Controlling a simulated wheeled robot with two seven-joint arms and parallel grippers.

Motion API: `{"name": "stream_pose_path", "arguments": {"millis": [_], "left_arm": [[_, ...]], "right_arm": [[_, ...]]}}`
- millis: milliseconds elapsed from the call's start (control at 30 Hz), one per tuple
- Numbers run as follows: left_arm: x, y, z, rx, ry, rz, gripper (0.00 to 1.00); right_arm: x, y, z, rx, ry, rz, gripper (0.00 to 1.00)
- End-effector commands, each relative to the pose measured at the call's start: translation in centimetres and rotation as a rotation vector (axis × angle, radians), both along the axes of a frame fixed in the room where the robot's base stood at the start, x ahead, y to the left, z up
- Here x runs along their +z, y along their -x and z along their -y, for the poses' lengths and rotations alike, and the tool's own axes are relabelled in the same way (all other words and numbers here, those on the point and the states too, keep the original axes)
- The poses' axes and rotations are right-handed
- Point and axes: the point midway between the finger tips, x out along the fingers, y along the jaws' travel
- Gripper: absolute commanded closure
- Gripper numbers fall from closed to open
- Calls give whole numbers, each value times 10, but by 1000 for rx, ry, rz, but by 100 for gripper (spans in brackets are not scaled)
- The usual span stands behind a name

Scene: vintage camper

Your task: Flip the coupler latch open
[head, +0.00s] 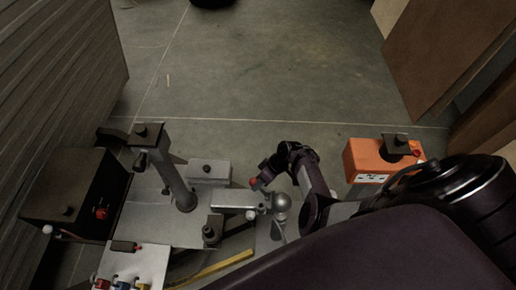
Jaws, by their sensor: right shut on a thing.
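The coupler (237,200) is a pale grey metal housing near the bottom middle of the head view, beside a round hitch ball (281,202). A small red-tipped piece (254,183), which looks like the coupler latch's lever end, sticks up just above the coupler. My right gripper (263,180), dark purple, reaches in from the right and is shut on this latch. The fingers are small and dark, so the exact grip and the latch's angle are hard to tell. My left gripper is not in view.
A grey jack post (173,175) stands left of the coupler. A black box (72,192) with a red knob is at far left. An orange box (369,161) stands at right. A yellow bar (216,267) lies below. The floor (260,70) beyond is clear.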

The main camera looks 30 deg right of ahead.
Motion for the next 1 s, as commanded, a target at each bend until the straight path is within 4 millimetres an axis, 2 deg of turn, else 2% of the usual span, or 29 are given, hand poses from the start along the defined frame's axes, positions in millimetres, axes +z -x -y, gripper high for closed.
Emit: {"name": "stream_pose_path", "arguments": {"millis": [33, 300, 333, 500, 900, 1000], "left_arm": [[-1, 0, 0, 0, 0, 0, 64], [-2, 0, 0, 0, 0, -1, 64], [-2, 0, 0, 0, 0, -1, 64], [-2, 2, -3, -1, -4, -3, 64], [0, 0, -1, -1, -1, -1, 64], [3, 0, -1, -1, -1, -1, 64]], "right_arm": [[-5, 4, 11, -25, 14, -11, 100], [-4, 3, 12, -26, 15, -9, 100], [-4, 3, 12, -26, 14, -8, 65], [-3, 2, 10, -22, 14, -5, 45], [0, -1, 7, -14, 9, 0, 45], [7, 0, 10, -16, 10, 0, 45]]}}
